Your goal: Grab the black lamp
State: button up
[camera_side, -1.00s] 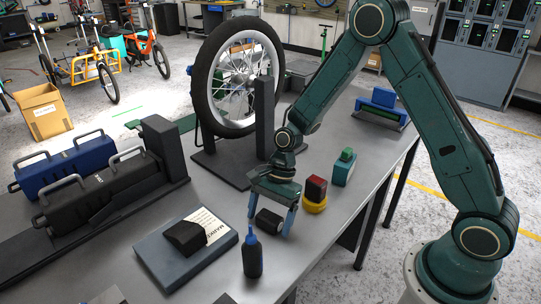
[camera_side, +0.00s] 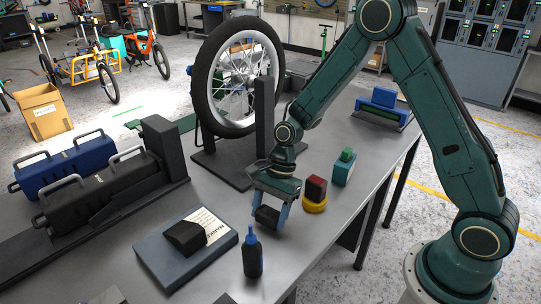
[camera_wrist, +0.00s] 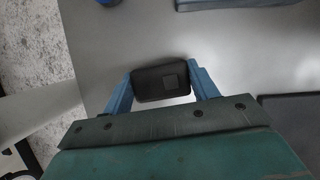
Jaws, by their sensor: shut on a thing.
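The black lamp (camera_side: 267,217), a small dark block with rounded edges, is between the blue fingers of my gripper (camera_side: 269,214) near the middle of the bench. In the wrist view the lamp (camera_wrist: 161,82) sits between both blue fingertips (camera_wrist: 160,88), which touch its two ends. My gripper is shut on it and points down. The lamp is at or just above the bench top; I cannot tell whether it touches.
A dark bottle with a blue cap (camera_side: 252,254) stands in front. The wheel stand (camera_side: 225,166) is behind.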

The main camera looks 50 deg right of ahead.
aim_at(269, 212)
notch_tip(269, 212, up, 19)
jog(key=shift+f, duration=0.2)
dwell(0.3)
dwell(0.5)
